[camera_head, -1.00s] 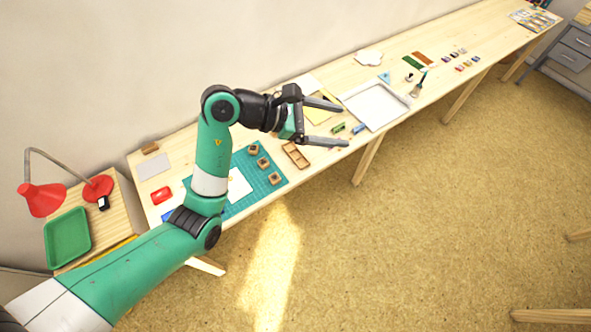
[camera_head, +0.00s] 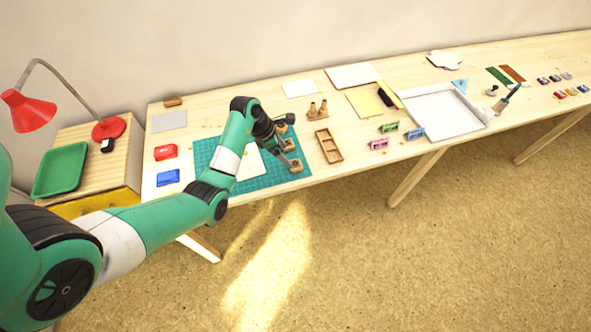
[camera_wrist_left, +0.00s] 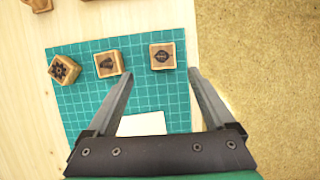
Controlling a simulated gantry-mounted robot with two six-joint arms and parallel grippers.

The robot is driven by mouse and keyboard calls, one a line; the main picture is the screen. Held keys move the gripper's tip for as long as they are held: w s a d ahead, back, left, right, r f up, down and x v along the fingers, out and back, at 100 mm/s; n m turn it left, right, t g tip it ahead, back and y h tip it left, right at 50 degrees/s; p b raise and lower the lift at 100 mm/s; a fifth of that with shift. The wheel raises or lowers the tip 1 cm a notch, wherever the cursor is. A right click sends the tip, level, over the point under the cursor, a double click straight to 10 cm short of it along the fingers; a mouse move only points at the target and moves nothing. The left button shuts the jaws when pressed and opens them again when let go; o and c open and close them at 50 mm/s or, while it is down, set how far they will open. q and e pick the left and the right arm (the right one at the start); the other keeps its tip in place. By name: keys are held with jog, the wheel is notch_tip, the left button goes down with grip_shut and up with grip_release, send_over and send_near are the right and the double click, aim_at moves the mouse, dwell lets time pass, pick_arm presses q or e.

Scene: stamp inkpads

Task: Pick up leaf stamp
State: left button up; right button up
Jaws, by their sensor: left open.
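Three small wooden stamps sit on the green cutting mat (camera_head: 205,150), marked faces up. In the left wrist view, the one on the right has a dark leaf-like mark; I take it as the leaf stamp (camera_wrist_left: 162,56). The middle stamp (camera_wrist_left: 108,64) has a bell-like mark, and the left stamp (camera_wrist_left: 65,70) a flower- or gear-like one. My left gripper (camera_wrist_left: 160,74) is open and empty, its fingers pointing toward the leaf stamp, which shows just beyond and between the tips. In the head view my left gripper (camera_head: 284,145) is over the mat's right part, partly hiding the stamps. My right gripper is out of view.
A white card (camera_wrist_left: 142,124) lies on the mat. An empty wooden compartment tray (camera_head: 336,155) is to the right. Red (camera_head: 165,152) and blue (camera_head: 168,177) inkpads are to the left. The table's front edge (camera_head: 345,178) is close to the mat.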

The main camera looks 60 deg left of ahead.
aim_at(294, 164)
pick_arm(q)
jog(key=shift+x, duration=0.9)
jog(key=shift+w+f, duration=0.1)
jog(key=shift+w, duration=0.1)
jog(key=b+x, duration=0.2)
jog(key=x, duration=0.1)
jog(key=b+x, duration=0.2)
jog(key=shift+d+f, duration=0.15)
jog(key=shift+d, duration=0.25)
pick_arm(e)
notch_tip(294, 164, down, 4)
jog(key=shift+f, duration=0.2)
pick_arm(q)
grip_shut()
